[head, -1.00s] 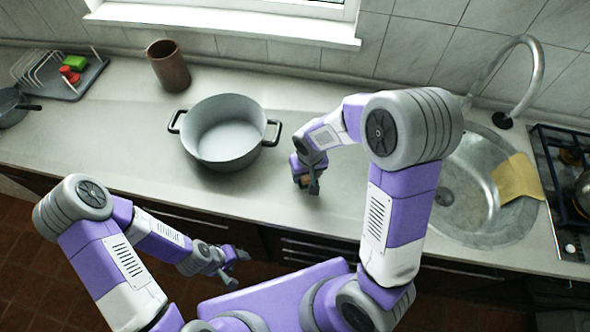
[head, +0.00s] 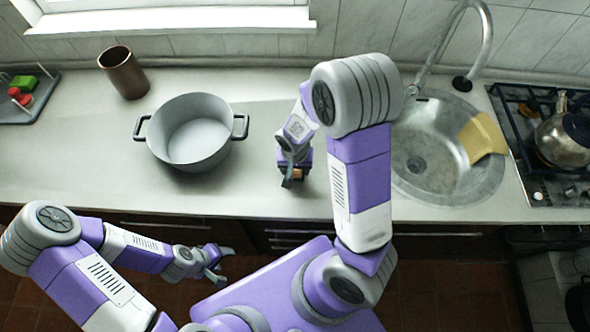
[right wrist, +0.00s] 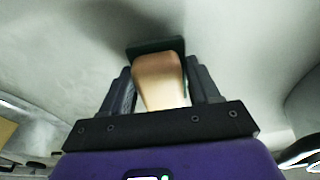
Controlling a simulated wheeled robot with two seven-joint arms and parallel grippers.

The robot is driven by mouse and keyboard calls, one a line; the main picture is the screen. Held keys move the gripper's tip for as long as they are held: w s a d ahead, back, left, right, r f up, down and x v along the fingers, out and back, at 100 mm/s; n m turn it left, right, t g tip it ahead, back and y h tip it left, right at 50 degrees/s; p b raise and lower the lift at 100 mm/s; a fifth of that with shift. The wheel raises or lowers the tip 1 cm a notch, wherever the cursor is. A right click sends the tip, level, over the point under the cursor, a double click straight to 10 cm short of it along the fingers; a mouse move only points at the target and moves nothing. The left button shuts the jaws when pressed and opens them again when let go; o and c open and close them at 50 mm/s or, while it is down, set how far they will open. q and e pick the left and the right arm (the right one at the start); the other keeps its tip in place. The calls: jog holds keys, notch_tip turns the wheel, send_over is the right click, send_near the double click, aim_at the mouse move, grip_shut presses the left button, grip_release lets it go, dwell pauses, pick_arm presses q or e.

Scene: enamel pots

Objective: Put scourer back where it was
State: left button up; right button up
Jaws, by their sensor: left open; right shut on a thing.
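My right gripper (head: 291,181) is shut on the scourer, which has a tan, rounded, handle-like part (right wrist: 158,78) and a dark green base (right wrist: 155,45) in the right wrist view. In the head view only a small brownish bit of it (head: 297,174) shows between the fingers. The gripper points down over the bare counter, between the grey pot and the sink. I cannot tell whether the scourer touches the counter. My left gripper (head: 217,266) is open and empty, low in front of the counter's edge.
A grey two-handled pot (head: 190,165) stands left of my right gripper, with a brown cup (head: 124,73) behind it. The sink (head: 440,185) has a yellow cloth (head: 482,137) over its rim. A dish rack (head: 42,97) is far left; a kettle (head: 566,138) stands on the stove.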

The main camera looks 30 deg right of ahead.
jog(key=shift+w+f, duration=0.1)
jog(key=shift+f, duration=0.6)
